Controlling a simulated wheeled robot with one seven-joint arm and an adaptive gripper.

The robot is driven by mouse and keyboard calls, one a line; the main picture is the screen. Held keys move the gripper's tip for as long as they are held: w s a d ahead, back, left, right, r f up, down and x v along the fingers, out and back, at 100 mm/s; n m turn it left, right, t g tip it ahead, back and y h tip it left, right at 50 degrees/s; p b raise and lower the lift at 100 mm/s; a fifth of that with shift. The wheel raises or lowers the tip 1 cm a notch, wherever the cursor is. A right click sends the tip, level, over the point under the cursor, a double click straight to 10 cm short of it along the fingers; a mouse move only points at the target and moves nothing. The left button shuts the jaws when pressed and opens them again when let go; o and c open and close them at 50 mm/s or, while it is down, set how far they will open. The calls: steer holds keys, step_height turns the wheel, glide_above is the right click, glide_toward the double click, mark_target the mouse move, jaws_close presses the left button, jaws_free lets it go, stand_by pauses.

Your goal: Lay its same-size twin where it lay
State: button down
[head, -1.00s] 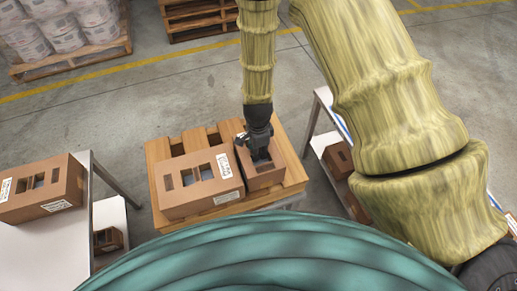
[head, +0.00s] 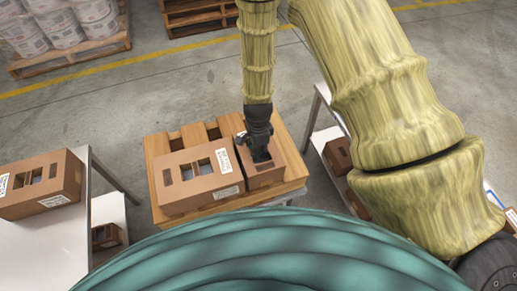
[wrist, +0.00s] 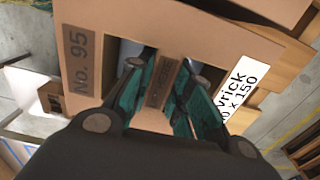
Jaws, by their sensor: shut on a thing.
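A small brown carton (head: 265,178) sits at the right of the wooden pallet (head: 160,148), close beside a larger brown carton (head: 172,193) with window cut-outs and white labels. My gripper (head: 260,155) points down into the small carton's top. In the wrist view, my gripper (wrist: 160,90) has its fingers in two top openings, shut on the bar between them. That carton's top (wrist: 125,32) carries a dark "No. 95" patch and a partly hidden white label ending in "x 150". I cannot tell whether its underside touches the pallet.
A table (head: 40,245) at left bears another carton (head: 40,183), with a smaller one (head: 107,237) on the shelf below. A rack (head: 322,110) at right holds cartons (head: 338,155), partly behind my arm.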

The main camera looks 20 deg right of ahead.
steer(key=shift+f, duration=0.2)
steer(key=c, duration=1.2)
jaws_free()
steer(key=shift+c, duration=0.2)
